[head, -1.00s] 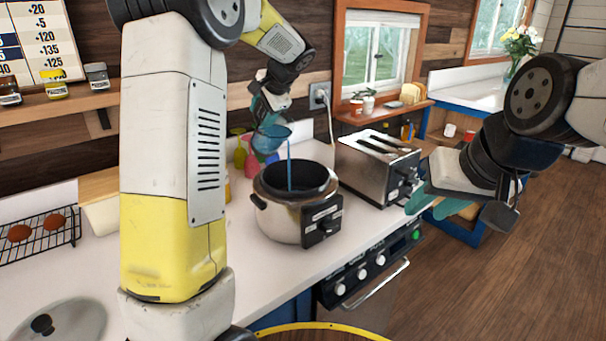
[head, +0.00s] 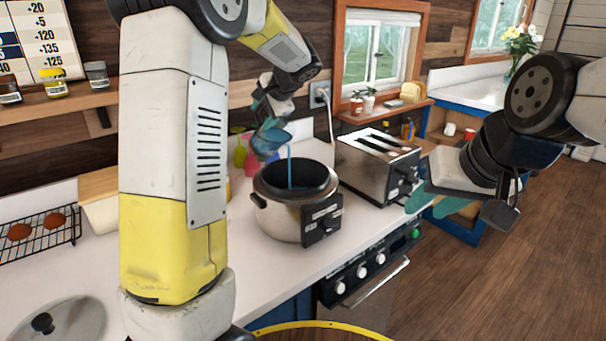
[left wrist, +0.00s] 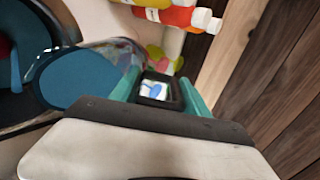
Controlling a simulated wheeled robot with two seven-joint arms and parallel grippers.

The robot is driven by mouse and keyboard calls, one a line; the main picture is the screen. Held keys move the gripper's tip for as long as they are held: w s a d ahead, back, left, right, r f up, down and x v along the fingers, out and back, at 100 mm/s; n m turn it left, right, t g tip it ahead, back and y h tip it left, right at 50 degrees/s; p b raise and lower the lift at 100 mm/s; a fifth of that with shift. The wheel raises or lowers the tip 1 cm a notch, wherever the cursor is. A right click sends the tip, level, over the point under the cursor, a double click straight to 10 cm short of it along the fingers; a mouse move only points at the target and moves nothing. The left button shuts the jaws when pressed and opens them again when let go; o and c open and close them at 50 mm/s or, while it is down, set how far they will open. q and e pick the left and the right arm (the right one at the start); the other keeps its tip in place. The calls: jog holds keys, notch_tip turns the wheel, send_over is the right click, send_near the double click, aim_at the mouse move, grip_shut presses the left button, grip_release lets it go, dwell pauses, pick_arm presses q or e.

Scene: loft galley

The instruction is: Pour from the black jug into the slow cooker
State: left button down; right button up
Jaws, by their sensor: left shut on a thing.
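The slow cooker (head: 285,217) stands lidless on the counter, a steel pot with a dark inside and a black control panel. My left gripper (head: 268,122) is above and behind it, shut on the jug's dark handle. The jug (head: 272,142) looks clear with blue liquid, not black, and is tilted over the cooker. A thin blue stream (head: 289,167) falls from it into the pot. In the left wrist view the jug (left wrist: 88,76) is beside the dark cooker opening, its handle between my left fingers (left wrist: 158,90). My right gripper (head: 432,199) is empty and open, right of the toaster.
A steel toaster (head: 377,168) stands close right of the cooker. Colourful bottles (head: 240,153) stand behind the jug by the wall. A glass lid (head: 60,325) lies at the front left, near a rack (head: 38,235) with brown round items. The counter front of the cooker is clear.

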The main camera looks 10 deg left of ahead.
pick_arm(q)
jog(key=shift+s+d+f+t+y+p, duration=0.2)
jog(key=shift+f+t+y+p, duration=0.1)
jog(key=shift+t+y, duration=0.1)
dwell(0.7)
jog(key=shift+s+d+r+t+y+p, duration=0.2)
jog(key=shift+r+t+y+p, duration=0.1)
jog(key=shift+r, duration=0.15)
jog(key=shift+s+d+r+t+y+p, duration=0.2)
jog(key=shift+r+t+y+p, duration=0.1)
jog(key=shift+r, duration=0.1)
dwell(1.0)
jog(key=shift+s+d+t+y+p, duration=0.4)
jog(key=shift+d+t+y+p, duration=0.05)
jog(key=shift+t+y+p, duration=0.1)
dwell(1.0)
jog(key=shift+s+d+f+t+y+p, duration=0.1)
jog(key=shift+s+d+t+y+p, duration=0.5)
jog(key=shift+s+d, duration=0.45)
dwell(0.4)
jog(key=shift+s+d+r+t+y, duration=0.35)
jog(key=shift+s+d+t+y, duration=0.1)
jog(key=shift+d, duration=0.05)
dwell(0.3)
